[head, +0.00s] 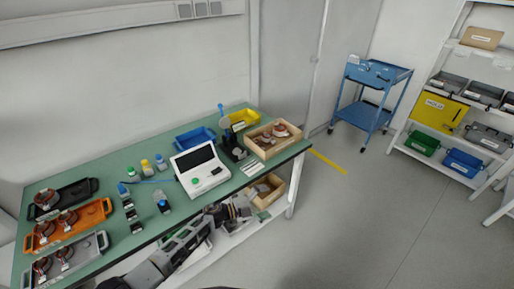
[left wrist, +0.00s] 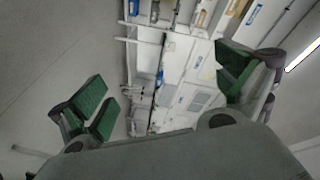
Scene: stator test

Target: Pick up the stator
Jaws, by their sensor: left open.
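Several copper-coloured stators are in the head view. One (head: 45,196) is on the black tray (head: 77,195), others (head: 67,217) on the orange tray (head: 91,216) and others (head: 64,253) on the grey tray (head: 88,255), at the table's left end. More stators (head: 280,130) sit in a wooden box (head: 262,153) at the right end. My left gripper (head: 237,212) is in front of the table's front edge, apart from all stators. In the left wrist view it (left wrist: 168,92) is open, with nothing between its green-padded fingers. My right gripper is not seen.
A white device with a screen (head: 203,169) stands mid-table on the green top (head: 105,168). Blue (head: 195,138) and yellow (head: 243,117) bins are behind it. A lower shelf holds a second wooden box (head: 269,194). A blue cart (head: 368,93) and shelving stand at right; floor between is clear.

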